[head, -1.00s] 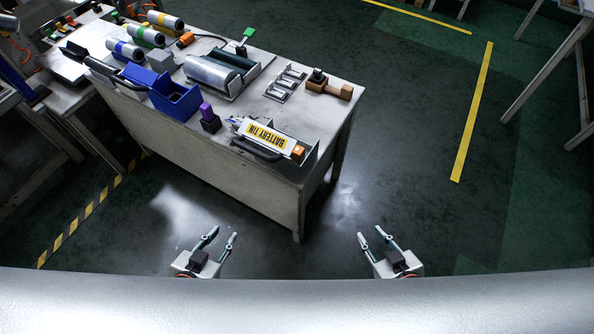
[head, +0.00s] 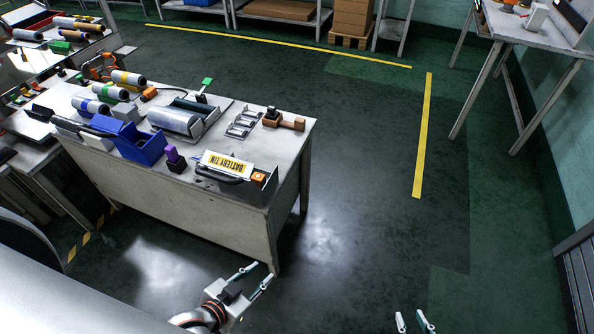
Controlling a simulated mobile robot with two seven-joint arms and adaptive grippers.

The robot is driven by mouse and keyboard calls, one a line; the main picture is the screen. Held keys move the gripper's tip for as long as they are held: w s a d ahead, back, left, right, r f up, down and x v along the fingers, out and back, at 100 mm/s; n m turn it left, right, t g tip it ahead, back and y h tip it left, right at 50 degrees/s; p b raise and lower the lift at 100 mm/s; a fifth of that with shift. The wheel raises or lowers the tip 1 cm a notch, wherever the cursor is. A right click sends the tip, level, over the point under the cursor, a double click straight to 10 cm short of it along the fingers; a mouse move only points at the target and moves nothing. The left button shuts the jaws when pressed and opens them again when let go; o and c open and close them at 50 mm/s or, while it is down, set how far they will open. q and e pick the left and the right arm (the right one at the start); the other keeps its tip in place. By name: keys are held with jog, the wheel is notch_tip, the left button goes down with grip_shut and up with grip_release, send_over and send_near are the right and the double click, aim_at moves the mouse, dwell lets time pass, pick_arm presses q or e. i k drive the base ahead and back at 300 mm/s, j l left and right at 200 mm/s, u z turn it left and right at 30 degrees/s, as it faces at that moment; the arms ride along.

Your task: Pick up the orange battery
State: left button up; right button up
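A small orange block (head: 258,177) shows at the right end of the tray labelled BATTERY TIN (head: 228,180), near the front right corner of the worktable. It may be the orange battery; it is too small to be sure. Another orange piece (head: 150,94) lies further back beside the rolls. My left gripper (head: 264,271) is open and empty, in front of the table's near right leg and below the tabletop in the picture. My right gripper (head: 409,313) shows only its fingers at the bottom edge. They are apart with nothing between them.
The worktable (head: 289,148) also holds a blue bin (head: 143,147), a purple-topped block (head: 175,158), a metal rack (head: 243,123) and a wooden piece (head: 290,124). The floor right of the table is clear. Another table (head: 535,35) stands at the upper right.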

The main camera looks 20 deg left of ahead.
aim_at(259, 179)
jog(key=j+z, duration=0.7)
jog(key=k+j, duration=0.1)
jog(key=j, duration=0.8)
